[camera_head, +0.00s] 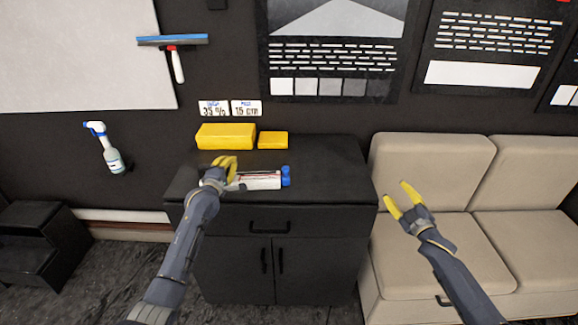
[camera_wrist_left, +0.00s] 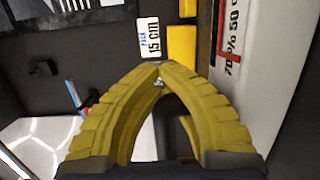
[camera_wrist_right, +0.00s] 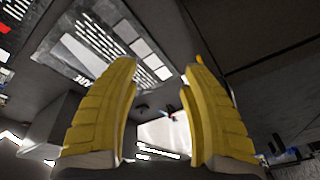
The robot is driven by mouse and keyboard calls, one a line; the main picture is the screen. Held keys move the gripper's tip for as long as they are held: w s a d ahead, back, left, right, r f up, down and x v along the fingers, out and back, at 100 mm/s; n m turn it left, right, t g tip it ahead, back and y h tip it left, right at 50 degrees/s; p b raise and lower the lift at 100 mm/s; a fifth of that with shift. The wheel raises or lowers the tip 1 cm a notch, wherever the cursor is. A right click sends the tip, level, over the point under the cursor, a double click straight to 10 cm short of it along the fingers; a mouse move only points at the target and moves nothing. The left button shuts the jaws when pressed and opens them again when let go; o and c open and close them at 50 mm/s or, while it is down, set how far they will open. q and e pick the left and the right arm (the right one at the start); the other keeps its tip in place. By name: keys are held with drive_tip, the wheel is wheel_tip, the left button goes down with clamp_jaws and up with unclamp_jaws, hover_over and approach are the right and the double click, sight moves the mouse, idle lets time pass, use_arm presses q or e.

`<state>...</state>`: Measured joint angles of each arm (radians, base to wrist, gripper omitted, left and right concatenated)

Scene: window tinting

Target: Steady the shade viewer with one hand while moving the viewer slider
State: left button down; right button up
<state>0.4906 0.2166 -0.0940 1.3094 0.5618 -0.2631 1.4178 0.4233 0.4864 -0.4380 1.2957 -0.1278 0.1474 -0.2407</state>
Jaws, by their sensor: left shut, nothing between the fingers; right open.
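The shade viewer (camera_head: 262,181), a long white piece, lies on top of the black cabinet (camera_head: 330,160). In the left wrist view the viewer (camera_wrist_left: 258,95) is a pale bar printed with percentages, and a red slider frame (camera_wrist_left: 222,57) shows near its upper part. My left gripper (camera_head: 228,160) is shut and empty at the viewer's left end, partly covering it. Its closed fingertips (camera_wrist_left: 160,66) are beside the bar; I cannot tell if they touch it. My right gripper (camera_head: 396,197) is open and empty, right of the cabinet, in front of the sofa.
Two yellow boxes, one large (camera_head: 225,136) and one small (camera_head: 273,140), sit at the cabinet's back. Blue parts (camera_head: 286,176) are at the viewer's right end. A beige sofa (camera_head: 435,160) stands right. A spray bottle (camera_head: 108,148) and squeegee (camera_head: 173,45) are left.

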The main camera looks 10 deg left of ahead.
wheel_tip(320, 180, up, 6)
drive_tip(key=w+a, duration=0.2)
drive_tip(key=a, duration=0.1)
drive_tip(key=m+g, duration=0.6)
drive_tip(key=m, duration=0.2)
approach(286, 175)
wheel_tip(286, 175, up, 3)
drive_tip(key=w+d, duration=0.1)
drive_tip(key=d, duration=0.1)
drive_tip(key=shift+y, duration=0.3)
drive_tip(key=shift+x, duration=5.8)
drive_tip(key=shift+w+r, duration=0.1)
drive_tip(key=shift+r, duration=0.05)
clamp_jaws()
